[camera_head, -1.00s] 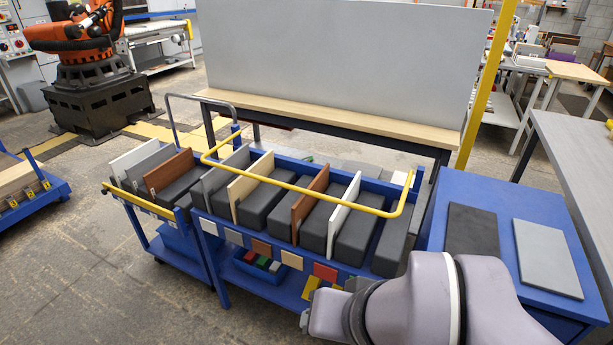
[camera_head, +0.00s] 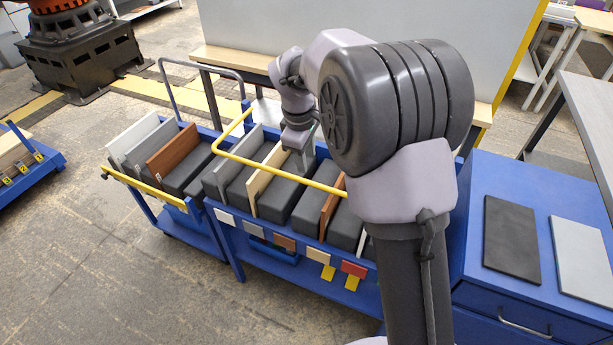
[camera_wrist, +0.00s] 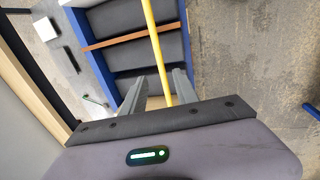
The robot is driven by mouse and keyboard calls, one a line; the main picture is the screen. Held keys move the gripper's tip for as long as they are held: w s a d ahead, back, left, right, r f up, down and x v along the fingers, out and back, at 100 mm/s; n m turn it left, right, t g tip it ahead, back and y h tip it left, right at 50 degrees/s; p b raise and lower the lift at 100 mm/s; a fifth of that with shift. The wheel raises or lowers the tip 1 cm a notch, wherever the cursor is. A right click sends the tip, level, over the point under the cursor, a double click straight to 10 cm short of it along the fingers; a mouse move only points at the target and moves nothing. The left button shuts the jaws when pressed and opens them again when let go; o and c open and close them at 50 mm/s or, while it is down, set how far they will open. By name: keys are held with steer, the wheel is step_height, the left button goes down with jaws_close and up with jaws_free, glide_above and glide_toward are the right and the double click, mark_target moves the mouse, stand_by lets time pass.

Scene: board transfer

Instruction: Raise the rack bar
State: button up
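The yellow rack bar (camera_head: 280,174) runs along the near side of the blue cart (camera_head: 262,232), above the upright boards. Its left end bends back towards the far side; my arm hides its right end. My gripper (camera_head: 303,158) is over the cart, close behind the bar's front run. In the wrist view, my gripper (camera_wrist: 157,92) is open. A straight yellow bar (camera_wrist: 152,35) passes between its two fingers in the picture. I cannot tell how deep it sits between them or whether a finger touches it.
The cart holds dark blocks and upright boards, including a beige board (camera_head: 266,182). A smaller cart (camera_head: 133,179) with boards stands to the left. A blue cabinet (camera_head: 525,190) with two flat panels is at the right. A wooden-edged bench (camera_head: 225,58) stands behind.

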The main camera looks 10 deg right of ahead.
mark_target(309, 181)
steer(key=f+b, duration=0.1)
steer(key=f, duration=0.2)
steer(key=w+f+b, duration=0.1)
steer(key=f, duration=0.2)
steer(key=d+f+b, duration=0.1)
steer(key=f, duration=0.2)
steer(key=shift+w+f, duration=0.3)
jaws_close()
stand_by(0.7)
